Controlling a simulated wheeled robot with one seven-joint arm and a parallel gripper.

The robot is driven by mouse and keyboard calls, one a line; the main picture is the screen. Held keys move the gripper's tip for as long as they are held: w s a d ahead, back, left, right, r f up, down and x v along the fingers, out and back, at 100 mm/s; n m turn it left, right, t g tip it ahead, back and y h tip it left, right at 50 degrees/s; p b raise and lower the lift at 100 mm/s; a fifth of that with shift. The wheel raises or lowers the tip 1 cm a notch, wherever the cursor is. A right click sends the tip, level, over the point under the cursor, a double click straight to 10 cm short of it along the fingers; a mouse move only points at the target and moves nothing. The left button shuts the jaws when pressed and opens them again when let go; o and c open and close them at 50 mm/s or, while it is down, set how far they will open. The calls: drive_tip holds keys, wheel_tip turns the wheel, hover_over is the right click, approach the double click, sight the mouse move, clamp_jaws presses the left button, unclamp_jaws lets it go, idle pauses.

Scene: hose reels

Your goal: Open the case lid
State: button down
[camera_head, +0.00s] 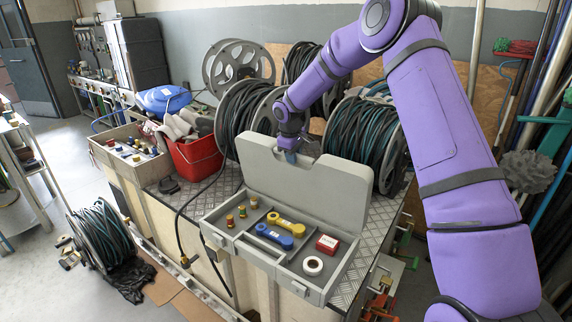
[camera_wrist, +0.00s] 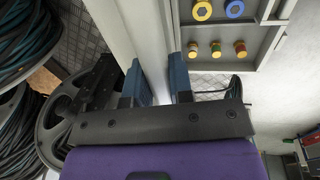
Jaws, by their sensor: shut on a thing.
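The grey case (camera_head: 313,294) lies on a metal-topped bench, and its lid (camera_head: 300,192) stands up nearly vertical along the back edge. My gripper (camera_head: 290,156) is at the notch in the lid's top edge, shut on the lid. In the wrist view, the blue fingers (camera_wrist: 160,84) straddle the lid panel (camera_wrist: 148,30); the exact contact is partly hidden.
Hose reels (camera_head: 367,137) stand close behind the lid. A red bin (camera_head: 196,159) and a box of fittings (camera_head: 131,150) are left of the case. Another hose reel (camera_head: 101,233) is on the floor at left. Bare bench top (camera_head: 203,196) shows left of the case.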

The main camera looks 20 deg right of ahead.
drive_tip(key=shift+w+d, duration=0.45)
drive_tip(key=shift+d, duration=0.2)
drive_tip(key=shift+w+d, duration=0.45)
drive_tip(key=shift+d, duration=0.15)
drive_tip(key=c, duration=1)
unclamp_jaws()
drive_tip(key=shift+r, duration=0.1)
wheel_tip(320, 180, up, 10)
drive_tip(key=s+a, duration=0.1)
drive_tip(key=shift+s+a+r, duration=0.15)
drive_tip(key=shift+a+r, duration=0.1)
drive_tip(key=shift+a, duration=0.1)
